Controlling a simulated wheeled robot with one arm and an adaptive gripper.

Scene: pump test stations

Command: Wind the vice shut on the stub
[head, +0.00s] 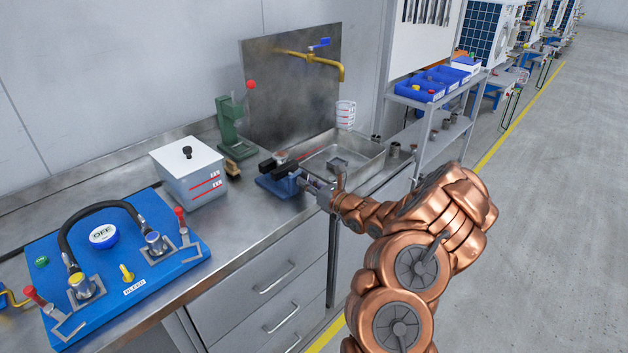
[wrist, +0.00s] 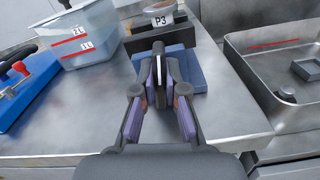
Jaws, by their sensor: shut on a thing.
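The vice (head: 277,186) has a blue base and dark jaws and stands at the bench's front edge, left of the sink. In the wrist view its blue base (wrist: 198,72) lies ahead of my gripper (wrist: 159,82). My gripper is shut on a narrow, upright dark part with a pale edge, at the near side of the vice, which looks like its handle. In the head view my gripper (head: 312,185) reaches the vice from the right. I cannot make out the stub clearly or tell the jaw gap.
A steel sink (head: 372,168) is right of the vice. A lidded grey box (head: 188,178) and a green press (head: 229,128) stand left and behind. A blue test panel (head: 120,262) is at the front left. Drawers are below.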

